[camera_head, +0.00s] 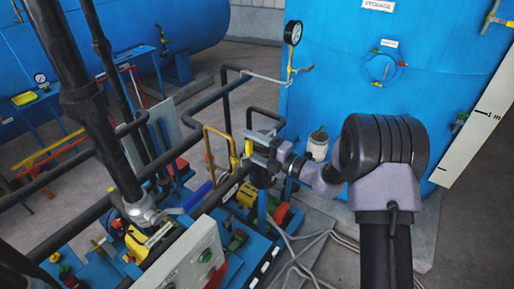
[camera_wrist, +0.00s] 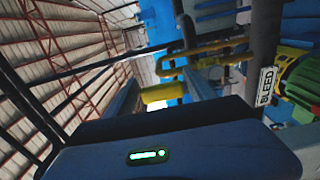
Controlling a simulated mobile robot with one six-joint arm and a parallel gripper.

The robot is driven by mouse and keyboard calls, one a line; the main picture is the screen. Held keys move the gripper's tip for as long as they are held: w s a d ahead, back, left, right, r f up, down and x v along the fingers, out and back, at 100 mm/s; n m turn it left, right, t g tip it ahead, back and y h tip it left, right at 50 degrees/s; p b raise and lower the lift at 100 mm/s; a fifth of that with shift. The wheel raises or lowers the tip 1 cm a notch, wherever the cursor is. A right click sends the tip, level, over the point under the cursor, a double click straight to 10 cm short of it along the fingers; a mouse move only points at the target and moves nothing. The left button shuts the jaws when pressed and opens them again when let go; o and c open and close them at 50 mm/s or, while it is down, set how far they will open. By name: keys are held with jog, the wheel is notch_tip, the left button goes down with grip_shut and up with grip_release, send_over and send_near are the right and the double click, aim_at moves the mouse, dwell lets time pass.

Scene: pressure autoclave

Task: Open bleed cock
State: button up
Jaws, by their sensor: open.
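A white label reading BLEED (camera_wrist: 265,86) is fixed to a dark upright pipe at the right of the wrist view. A short yellow handle (camera_wrist: 158,93) shows in the middle of the wrist view, and seems to be the bleed cock's handle. In the head view a yellow piece (camera_head: 248,148) sits at my gripper's fingertips. My gripper (camera_head: 258,147) is open, its fingers pointing left, around or just beside this yellow piece. I cannot tell whether they touch it. The cock's body is mostly hidden by my gripper.
A bent yellow pipe (camera_head: 208,150) stands just left of my gripper. Dark pipes (camera_head: 228,100) run around it. A blue tank (camera_head: 345,100) with a pressure gauge (camera_head: 293,32) stands behind. A green motor (camera_wrist: 305,78) is at right in the wrist view. Cables lie on the floor below.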

jog(key=b+v, duration=0.3)
jog(key=v, duration=1.4)
jog(key=shift+s, duration=0.15)
jog(key=shift+d, duration=0.1)
jog(key=s+a+f+n+g+h+b, duration=0.35)
jog(key=s+f+n+b, duration=0.35)
jog(key=s+n+b, duration=0.35)
jog(key=s+a+f+n+g+h+b, duration=0.2)
jog(key=s+a+f+n+g+b, duration=0.25)
jog(key=s+f+n+b, duration=0.4)
jog(key=s+d+f+n+t+h+b, duration=0.4)
jog(key=s+d+f+n+h+b, duration=0.4)
jog(key=n, duration=1)
jog(key=d+b, duration=0.1)
jog(key=b, duration=0.3)
jog(key=shift+d+f+n+t+b, duration=0.25)
jog(key=shift+f+n+t+b, duration=0.15)
